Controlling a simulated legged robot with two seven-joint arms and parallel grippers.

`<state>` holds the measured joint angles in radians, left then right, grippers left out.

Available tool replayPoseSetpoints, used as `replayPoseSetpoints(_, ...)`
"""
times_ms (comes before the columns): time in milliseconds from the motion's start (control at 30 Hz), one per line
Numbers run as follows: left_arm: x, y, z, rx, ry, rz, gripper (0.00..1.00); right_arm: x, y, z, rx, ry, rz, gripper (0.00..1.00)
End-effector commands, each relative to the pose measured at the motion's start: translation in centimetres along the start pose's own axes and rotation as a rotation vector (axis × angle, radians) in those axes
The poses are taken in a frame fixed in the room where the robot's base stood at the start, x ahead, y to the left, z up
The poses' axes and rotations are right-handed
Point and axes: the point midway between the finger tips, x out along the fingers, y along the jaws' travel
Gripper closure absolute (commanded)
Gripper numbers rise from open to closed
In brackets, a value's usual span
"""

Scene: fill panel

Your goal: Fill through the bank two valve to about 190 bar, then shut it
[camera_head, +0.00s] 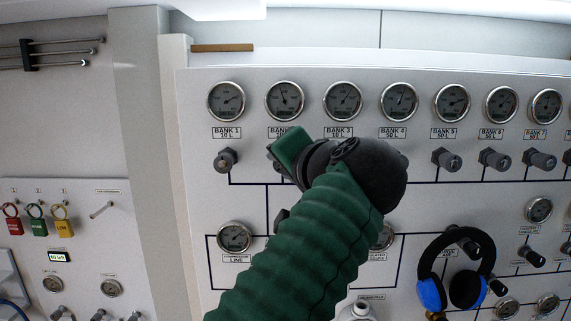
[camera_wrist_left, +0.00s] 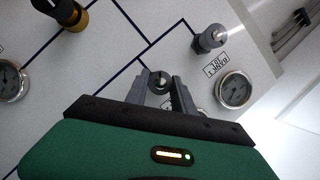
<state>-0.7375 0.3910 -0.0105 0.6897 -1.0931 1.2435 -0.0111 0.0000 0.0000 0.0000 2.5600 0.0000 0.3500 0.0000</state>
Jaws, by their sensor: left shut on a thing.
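The bank two gauge (camera_head: 284,100) is a round dial with a dark face; its needle points up and slightly left, and I cannot read the figure. Its label is partly covered by my left gripper (camera_head: 288,150), whose arm hides the bank two valve in the head view. In the left wrist view my left gripper (camera_wrist_left: 161,88) is shut on the bank two valve knob (camera_wrist_left: 160,79), with one grey finger on each side. The line gauge (camera_head: 234,237) is at the lower left of the panel; its reading is too small to make out.
Blue and black ear defenders (camera_head: 456,272) hang at the lower right. Coloured padlocks (camera_head: 37,220) are on the left side panel.

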Motion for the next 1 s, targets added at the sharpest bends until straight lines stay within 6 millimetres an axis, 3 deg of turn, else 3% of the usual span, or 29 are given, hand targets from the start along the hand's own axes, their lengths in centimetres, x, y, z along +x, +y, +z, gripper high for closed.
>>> replayPoseSetpoints(67, 0.3, 0.9, 0.3, 0.008, -0.012, 0.014, 1.0, 0.1, 0.0, 0.0, 0.0, 0.0, 0.0, 0.49)
replayPoseSetpoints(100, 0.3, 0.9, 0.3, 0.008, -0.012, 0.014, 0.68, 0.1, 0.0, 0.0, 0.0, 0.0, 0.0, 0.49)
replayPoseSetpoints(233, 0.2, 0.8, 0.2, 0.006, -0.009, 0.012, 0.51, 0.1, 0.0, 0.0, 0.0, 0.0, 0.0, 0.49)
replayPoseSetpoints(533, 0.0, 0.4, 0.1, 0.003, -0.004, 0.006, 0.49, 0.1, 0.0, 0.0, 0.0, 0.0, 0.0, 0.49)
replayPoseSetpoints(667, -1.3, 0.5, 0.1, 0.003, -0.001, 0.006, 0.49, 0.5, 0.0, 0.1, 0.0, 0.0, 0.0, 0.49)
replayPoseSetpoints(1000, -10.8, 0.6, -0.1, 0.004, 0.002, 0.01, 0.49, 1.8, 0.0, 0.4, 0.0, 0.0, 0.0, 0.49)
